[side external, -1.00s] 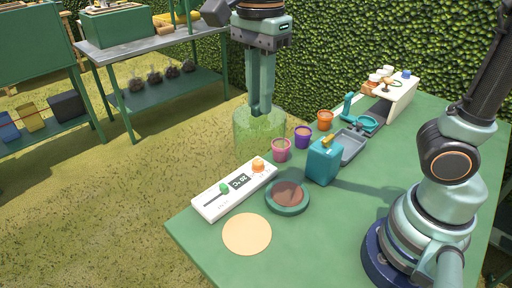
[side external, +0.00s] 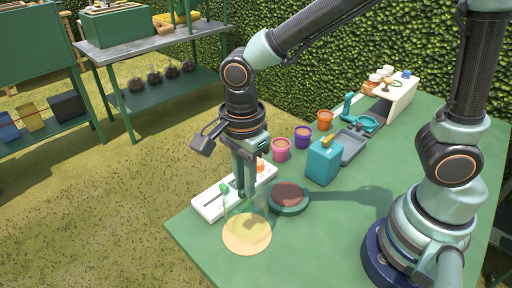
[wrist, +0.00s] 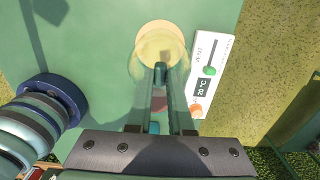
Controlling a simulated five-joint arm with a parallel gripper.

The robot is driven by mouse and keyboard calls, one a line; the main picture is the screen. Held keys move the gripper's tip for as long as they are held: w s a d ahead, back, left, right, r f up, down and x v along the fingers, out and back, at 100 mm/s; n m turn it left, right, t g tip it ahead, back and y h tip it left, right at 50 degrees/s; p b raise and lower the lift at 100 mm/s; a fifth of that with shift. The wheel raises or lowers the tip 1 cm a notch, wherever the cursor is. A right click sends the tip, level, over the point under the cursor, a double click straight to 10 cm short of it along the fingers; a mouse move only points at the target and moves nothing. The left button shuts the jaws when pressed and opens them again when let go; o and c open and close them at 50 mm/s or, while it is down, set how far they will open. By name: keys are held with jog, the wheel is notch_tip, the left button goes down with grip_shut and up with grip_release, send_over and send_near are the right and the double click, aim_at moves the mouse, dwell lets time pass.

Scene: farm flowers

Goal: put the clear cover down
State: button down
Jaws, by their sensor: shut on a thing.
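The clear cover (side external: 235,212) is a see-through cylinder, faint against the table. My gripper (side external: 244,194) points down and is shut on its top. In the side view the cover shows over the round tan pad (side external: 247,238) near the table's front left edge. In the wrist view my fingers (wrist: 160,72) reach toward the tan pad (wrist: 160,38), with the cover's pale, blurred rim around it. I cannot tell whether the cover's bottom touches the pad.
The white heater panel (side external: 208,204) with its slider and orange knob is close behind my gripper. The dish of brown soil (side external: 288,196) is close at the right. Pink, purple and orange pots (side external: 281,150) and a teal can (side external: 324,163) stand farther back.

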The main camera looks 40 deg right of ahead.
aim_at(246, 199)
jog(key=shift+f, duration=2.5)
jog(key=shift+f, duration=0.1)
jog(key=c, duration=0.8)
grip_release()
